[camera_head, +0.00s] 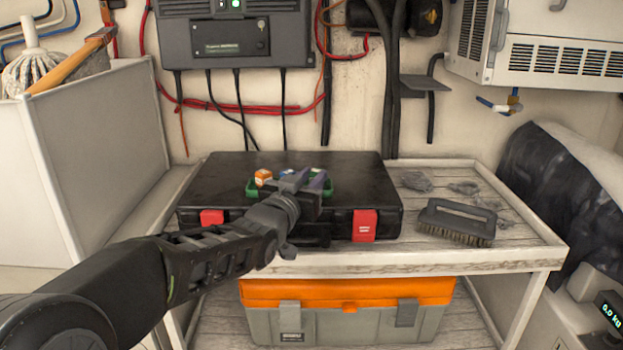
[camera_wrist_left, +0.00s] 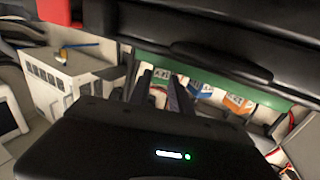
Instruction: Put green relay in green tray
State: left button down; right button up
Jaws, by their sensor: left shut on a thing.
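A shallow green tray (camera_head: 251,189) sits on top of a closed black case; its green wall also shows in the left wrist view (camera_wrist_left: 225,76). My left gripper (camera_head: 306,181) reaches over the tray's right part and is shut on the green relay (camera_wrist_left: 159,92), a small block with a white face, between the two fingers. In the head view the green relay is mostly hidden by the fingers. I cannot tell whether it touches the tray floor. An orange relay (camera_head: 264,177) and a blue relay (camera_wrist_left: 201,88) sit in the tray to the left of it. My right gripper is out of view.
The black case (camera_head: 350,175) with red latches lies on a wooden-topped table (camera_head: 530,244). A scrub brush (camera_head: 457,222) and grey crumpled bits lie on the right side. An orange and grey toolbox (camera_head: 345,300) stands on the shelf below. A white bin (camera_head: 80,165) stands at left.

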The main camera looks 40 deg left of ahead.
pick_arm(q)
jog(key=shift+f, duration=0.15)
jog(key=c, duration=1.2)
grip_release()
jog(key=shift+r, duration=0.3)
jog(key=v, duration=1.2)
jog(key=shift+f, duration=0.15)
